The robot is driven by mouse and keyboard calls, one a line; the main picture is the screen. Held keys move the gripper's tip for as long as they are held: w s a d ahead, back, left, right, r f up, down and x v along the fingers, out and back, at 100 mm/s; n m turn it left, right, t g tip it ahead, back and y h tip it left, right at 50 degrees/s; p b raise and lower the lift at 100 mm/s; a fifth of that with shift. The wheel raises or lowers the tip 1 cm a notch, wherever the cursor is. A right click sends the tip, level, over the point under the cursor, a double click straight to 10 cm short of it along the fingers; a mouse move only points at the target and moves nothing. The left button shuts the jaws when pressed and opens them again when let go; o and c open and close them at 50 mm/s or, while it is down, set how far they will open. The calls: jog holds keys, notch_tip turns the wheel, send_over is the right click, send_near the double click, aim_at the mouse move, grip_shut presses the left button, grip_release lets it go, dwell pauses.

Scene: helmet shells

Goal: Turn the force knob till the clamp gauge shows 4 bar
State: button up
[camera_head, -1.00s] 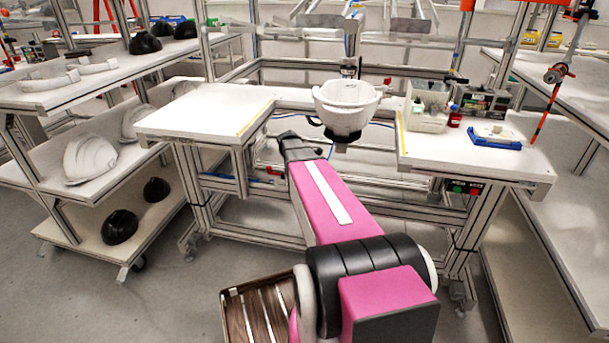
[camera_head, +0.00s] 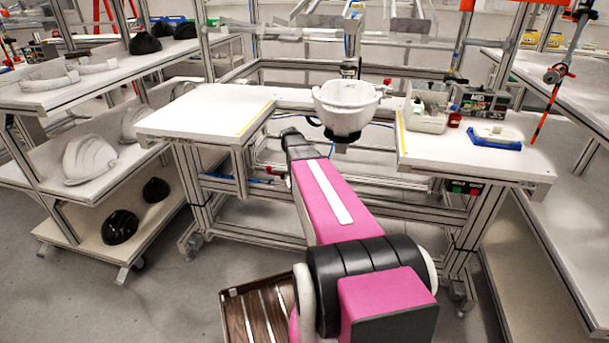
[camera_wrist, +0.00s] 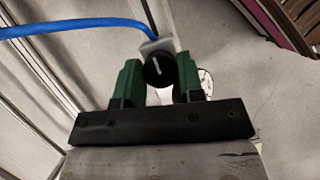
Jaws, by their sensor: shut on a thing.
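In the wrist view a round black knob (camera_wrist: 158,70) with a pale line on its face sits between the two green fingertips of my gripper (camera_wrist: 158,76). The gripper is shut on the knob. The knob is on a grey metal bracket (camera_wrist: 157,46) by a frame post. The white dial of the gauge (camera_wrist: 205,82) shows just right of the right finger. The finger hides part of it, and its reading is too small to tell. In the head view my arm hides the gripper, knob and gauge.
A blue hose (camera_wrist: 75,27) runs to the bracket from the left. In the head view a white helmet shell (camera_head: 347,105) sits in the workstation's middle gap, between the left white tabletop (camera_head: 205,112) and the right one. A shelf cart with helmet shells (camera_head: 88,158) stands at left.

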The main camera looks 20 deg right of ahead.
dwell(0.3)
jog(key=o, duration=0.9)
jog(key=v, duration=1.1)
jog(key=shift+f, duration=0.1)
jog(key=shift+s, duration=0.1)
